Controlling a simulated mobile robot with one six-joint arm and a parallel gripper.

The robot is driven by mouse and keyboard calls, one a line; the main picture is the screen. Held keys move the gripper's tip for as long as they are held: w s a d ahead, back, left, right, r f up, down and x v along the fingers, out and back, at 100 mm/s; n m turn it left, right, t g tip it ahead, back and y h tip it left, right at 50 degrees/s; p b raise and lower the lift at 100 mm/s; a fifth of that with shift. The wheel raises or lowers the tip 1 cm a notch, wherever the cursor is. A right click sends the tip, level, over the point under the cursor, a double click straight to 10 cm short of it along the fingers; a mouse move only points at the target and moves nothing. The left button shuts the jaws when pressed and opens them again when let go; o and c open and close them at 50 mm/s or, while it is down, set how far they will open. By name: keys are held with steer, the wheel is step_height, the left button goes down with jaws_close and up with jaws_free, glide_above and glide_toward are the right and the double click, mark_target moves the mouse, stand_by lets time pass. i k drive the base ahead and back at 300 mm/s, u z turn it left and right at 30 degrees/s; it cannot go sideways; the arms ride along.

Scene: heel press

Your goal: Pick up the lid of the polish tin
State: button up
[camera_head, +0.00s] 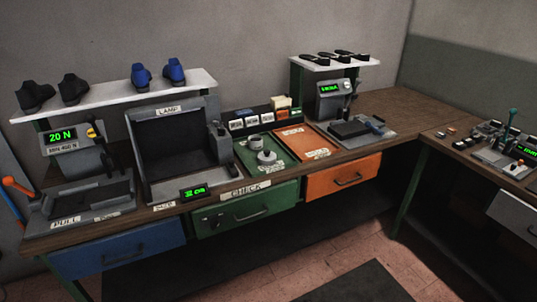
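Two small round grey things stand on the green mat (245,157) at the middle of the bench. The farther one is a short grey cylinder (254,142), which looks like a tin. The nearer one (267,158) is a flat pale disc with a raised knob, which looks like a lid lying apart from the cylinder. They are too small for me to be sure which is the polish tin and which is its lid. My gripper is not in view.
An orange mat (302,142) lies right of the green one. Behind them is a dark rack (262,117) of labelled boxes. The LAMP box (180,140) stands left. Shelves with blue and black shoes (172,71) rise behind. Bare wood (400,103) shows at the right.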

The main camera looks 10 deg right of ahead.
mark_target(267, 157)
steer(key=i, duration=1.3)
steer(key=u, duration=0.05)
